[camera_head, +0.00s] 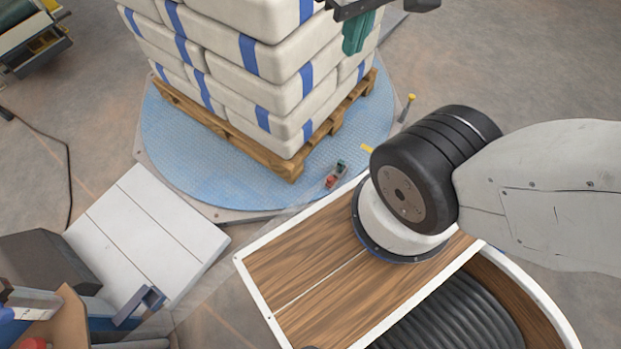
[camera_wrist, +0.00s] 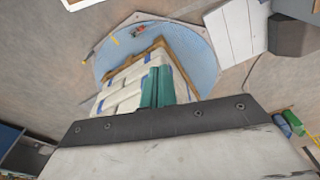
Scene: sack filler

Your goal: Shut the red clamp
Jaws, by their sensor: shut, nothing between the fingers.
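My gripper (camera_head: 357,32) is at the top of the head view, its green fingers together and empty. In the wrist view the green fingers (camera_wrist: 157,87) stand close side by side in front of the sacks. A small red piece (camera_head: 331,181) with a dark green piece beside it is on the blue round plate, near the pallet's front corner. It also shows as a red spot (camera_wrist: 138,29) in the wrist view, beyond and apart from my fingers. It is too small to tell whether it is the red clamp, or whether it is open. No other clear clamp shows.
White sacks with blue bands (camera_head: 255,62) are stacked on a wooden pallet (camera_head: 291,168) on the blue round plate (camera_head: 165,150). A white slatted panel (camera_head: 150,235) and a dark box (camera_head: 38,262) are at left. A yellow-topped post (camera_head: 408,105) stands right of the plate.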

